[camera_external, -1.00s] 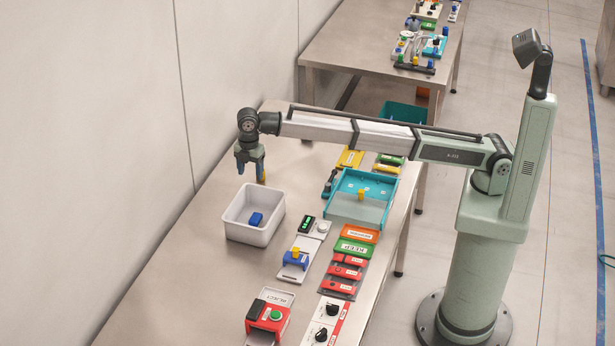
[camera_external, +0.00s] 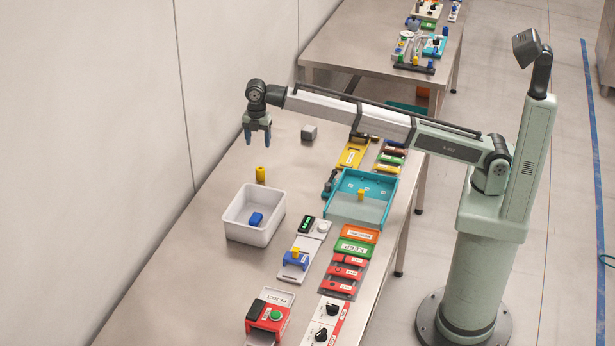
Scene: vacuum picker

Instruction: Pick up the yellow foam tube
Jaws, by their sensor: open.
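A small yellow foam tube (camera_external: 260,174) stands upright on the steel table, just behind the white bin. My gripper (camera_external: 257,140) hangs above it with its two fingers pointing down, apart and empty. There is a gap between the fingertips and the top of the tube. Other yellow pieces show too: one in the teal tray (camera_external: 361,194) and one on a blue holder (camera_external: 296,253).
The white bin (camera_external: 238,226) holds a blue block (camera_external: 255,219). A grey cube (camera_external: 309,132) lies further back. Coloured fixtures and labelled blocks line the table's right side. The table left of the bin is clear.

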